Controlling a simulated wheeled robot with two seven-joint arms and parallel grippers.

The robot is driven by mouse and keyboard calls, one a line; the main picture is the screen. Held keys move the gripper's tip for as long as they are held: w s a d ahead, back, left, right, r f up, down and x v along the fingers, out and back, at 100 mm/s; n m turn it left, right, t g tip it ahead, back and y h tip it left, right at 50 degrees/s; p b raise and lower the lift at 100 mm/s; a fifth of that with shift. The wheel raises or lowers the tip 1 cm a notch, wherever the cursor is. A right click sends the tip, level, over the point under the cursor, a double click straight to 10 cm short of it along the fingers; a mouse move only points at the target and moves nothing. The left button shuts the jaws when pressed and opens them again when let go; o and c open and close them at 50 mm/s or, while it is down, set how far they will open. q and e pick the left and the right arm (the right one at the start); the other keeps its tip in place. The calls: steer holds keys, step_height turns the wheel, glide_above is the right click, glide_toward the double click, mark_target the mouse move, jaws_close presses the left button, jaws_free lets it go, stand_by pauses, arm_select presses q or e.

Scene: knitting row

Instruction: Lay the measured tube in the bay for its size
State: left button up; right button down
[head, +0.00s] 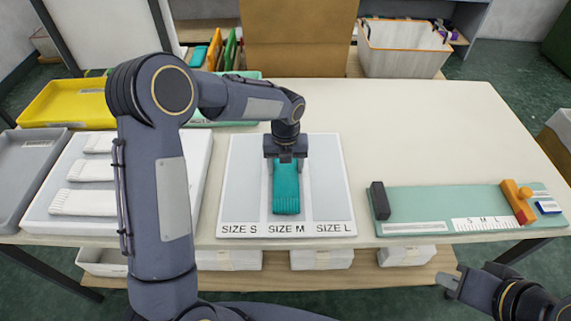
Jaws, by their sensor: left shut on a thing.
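The teal knitted tube (286,192) is in the head view, lengthwise over the middle bay, marked SIZE M, of the white sorting board (240,205). My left gripper (286,158) points down and is shut on the tube's far end. I cannot tell whether the tube rests fully on the board. The SIZE S bay to the left and the SIZE L bay (328,190) to the right look empty. My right gripper (450,283) is low at the right, off the table's front edge, and its jaws are unclear.
A green measuring board (440,205) with S, M, L marks, a dark block (379,200) and an orange slider (518,203) lies at the right. White knitted pieces (84,202) lie on a white tray at the left. A yellow tray (65,103) stands behind. The table's back right is clear.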

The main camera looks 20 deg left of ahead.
mark_target(285, 169)
arm_select(q)
steer(key=o, duration=0.9)
steer(key=shift+o, duration=0.2)
step_height(285, 169, up, 12)
steer(key=shift+r, duration=0.2)
steer(key=s+a+r+n+t+h, duration=0.1)
steer(key=s+a+r+n, duration=0.2)
steer(key=s+n, duration=0.45)
steer(key=s+a+r+n+t+h, duration=0.1)
steer(key=s+a+r+n, duration=0.25)
steer(key=s+n, duration=0.35)
steer(key=s+f+n+t+h, duration=0.1)
steer(key=s+f+n, duration=0.1)
steer(key=s+n, duration=0.4)
steer(key=s+f+n+t, duration=0.2)
steer(key=s+n, duration=0.5)
steer(key=n, duration=0.7)
steer(key=shift+s+d+f+t+h, duration=0.25)
steer(key=shift+d+f+t+h, duration=0.05)
steer(key=shift+d+h, duration=0.1)
